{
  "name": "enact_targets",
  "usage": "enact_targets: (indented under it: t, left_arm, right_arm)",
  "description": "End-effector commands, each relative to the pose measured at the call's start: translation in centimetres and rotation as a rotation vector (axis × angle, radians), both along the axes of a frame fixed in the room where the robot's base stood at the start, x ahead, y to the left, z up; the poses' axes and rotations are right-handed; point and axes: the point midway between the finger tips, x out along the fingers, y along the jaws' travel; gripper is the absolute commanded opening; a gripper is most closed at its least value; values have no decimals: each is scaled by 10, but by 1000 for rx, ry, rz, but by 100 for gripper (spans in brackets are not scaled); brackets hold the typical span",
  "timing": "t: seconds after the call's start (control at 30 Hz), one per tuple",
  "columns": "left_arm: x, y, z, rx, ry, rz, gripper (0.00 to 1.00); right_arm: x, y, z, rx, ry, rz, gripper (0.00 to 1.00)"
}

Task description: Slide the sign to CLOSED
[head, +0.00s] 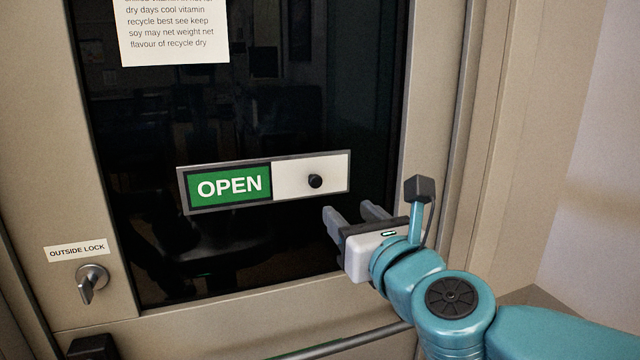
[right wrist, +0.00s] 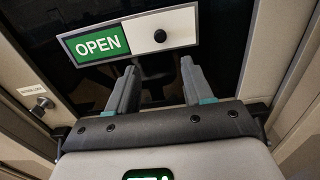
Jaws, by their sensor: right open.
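The sliding sign (head: 261,183) is fixed on the dark glass of the door, tilted slightly in the head view. Its left half shows a green OPEN panel (head: 229,187). Its right half is a white slider with a round black knob (head: 315,181). The sign also shows in the right wrist view (right wrist: 130,38), with the knob (right wrist: 160,36) above the fingers. My right gripper (head: 350,212) is open and empty, just below and right of the knob, not touching it. Its two fingers also show in the right wrist view (right wrist: 158,85). My left gripper is not in view.
A printed paper notice (head: 174,30) is on the glass above the sign. An OUTSIDE LOCK label (head: 77,250) and a lock knob (head: 91,283) are at lower left. A horizontal bar (head: 345,343) crosses the door low down. The door frame and a pale wall (head: 590,180) stand at right.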

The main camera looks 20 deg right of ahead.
Motion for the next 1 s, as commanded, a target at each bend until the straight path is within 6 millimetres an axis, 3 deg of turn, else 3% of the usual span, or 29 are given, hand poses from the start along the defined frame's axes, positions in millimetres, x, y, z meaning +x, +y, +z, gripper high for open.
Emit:
enact_targets:
  t: [0.5, 0.7, 1.0]
  left_arm:
    - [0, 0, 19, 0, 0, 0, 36]
    - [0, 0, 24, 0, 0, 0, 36]
    - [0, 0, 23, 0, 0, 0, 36]
  right_arm:
    - [116, 0, -1, -7, 5, -1, 51]
    - [137, 1, 0, -5, 2, -1, 51]
    - [141, 1, -2, -6, 3, -1, 51]
